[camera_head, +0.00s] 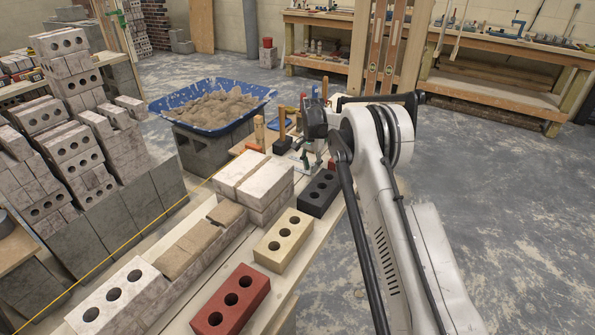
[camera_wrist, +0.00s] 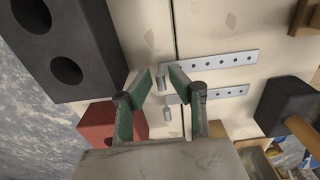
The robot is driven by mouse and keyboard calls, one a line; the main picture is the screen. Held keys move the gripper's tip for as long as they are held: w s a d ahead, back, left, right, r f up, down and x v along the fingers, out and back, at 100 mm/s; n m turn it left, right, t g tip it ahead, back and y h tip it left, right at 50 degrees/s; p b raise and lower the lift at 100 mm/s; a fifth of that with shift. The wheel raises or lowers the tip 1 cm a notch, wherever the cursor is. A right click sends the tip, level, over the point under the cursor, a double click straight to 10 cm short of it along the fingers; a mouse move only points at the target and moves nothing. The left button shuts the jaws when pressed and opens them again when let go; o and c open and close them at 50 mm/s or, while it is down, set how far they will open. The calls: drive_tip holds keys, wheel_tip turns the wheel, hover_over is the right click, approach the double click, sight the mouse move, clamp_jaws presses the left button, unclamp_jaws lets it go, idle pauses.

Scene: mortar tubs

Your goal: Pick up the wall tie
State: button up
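Two flat grey metal wall ties lie side by side on the pale bench boards in the wrist view, each a strip with a row of holes and a bent end toward my gripper. They are the upper wall tie (camera_wrist: 225,63) and the lower wall tie (camera_wrist: 222,93). My gripper (camera_wrist: 165,79) has its green fingers apart with nothing held. Its fingertips are at the bent ends of the ties, and the right finger covers part of the strips. I cannot tell the height above them. In the head view the ties are not clear behind my arm.
A dark brick (camera_wrist: 67,45) and a red brick (camera_wrist: 98,121) lie close left of the fingers. A black block-like head (camera_wrist: 287,103) is at right. The head view shows the dark brick (camera_head: 320,193), a cream brick (camera_head: 283,241) and a blue mortar tub (camera_head: 240,120).

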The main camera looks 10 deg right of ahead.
wheel_tip(320, 180, down, 2)
drive_tip(key=shift+f, duration=0.1)
drive_tip(key=shift+c, duration=0.5)
clamp_jaws()
